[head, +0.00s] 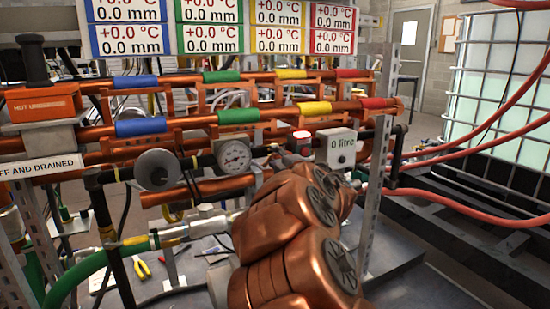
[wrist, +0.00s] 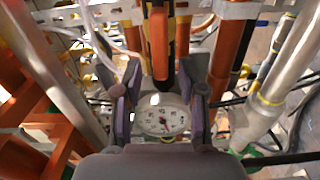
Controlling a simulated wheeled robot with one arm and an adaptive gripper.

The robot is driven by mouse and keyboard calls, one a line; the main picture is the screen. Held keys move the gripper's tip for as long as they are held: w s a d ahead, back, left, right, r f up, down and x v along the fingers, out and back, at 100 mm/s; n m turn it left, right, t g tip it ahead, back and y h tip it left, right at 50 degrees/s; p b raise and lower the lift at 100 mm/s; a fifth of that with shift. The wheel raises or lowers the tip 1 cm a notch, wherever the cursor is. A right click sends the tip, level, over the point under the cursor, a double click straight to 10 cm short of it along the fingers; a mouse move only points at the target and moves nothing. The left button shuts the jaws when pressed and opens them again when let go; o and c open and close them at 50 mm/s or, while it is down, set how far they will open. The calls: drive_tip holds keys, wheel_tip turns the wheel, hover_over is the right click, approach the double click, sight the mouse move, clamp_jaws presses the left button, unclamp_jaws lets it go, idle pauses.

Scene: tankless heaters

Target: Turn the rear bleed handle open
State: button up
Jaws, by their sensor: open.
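In the wrist view my gripper (wrist: 163,75) is open, with one purple-grey finger on each side. An orange lever (wrist: 158,42) on a dark fitting stands upright in the picture, just beyond and between the fingertips. It may be the rear bleed handle, but I cannot tell for sure. Nothing is seen between the fingers being gripped. A round white dial gauge (wrist: 163,116) shows between the fingers, closer to the palm. In the head view my copper-coloured arm covers the lower middle, and the gripper and the lever are hidden behind it.
Copper pipes with coloured bands (head: 141,127) cross the rack. A dial gauge (head: 235,155), a "0 litre" box (head: 336,147) and a steel upright (head: 376,190) stand close to my arm. Red hoses (head: 470,150) run at right. Pliers (head: 142,267) lie on the bench.

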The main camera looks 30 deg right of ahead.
drive_tip(key=s, duration=1)
drive_tip(key=shift+s+a, duration=0.35)
drive_tip(key=shift+a, duration=0.1)
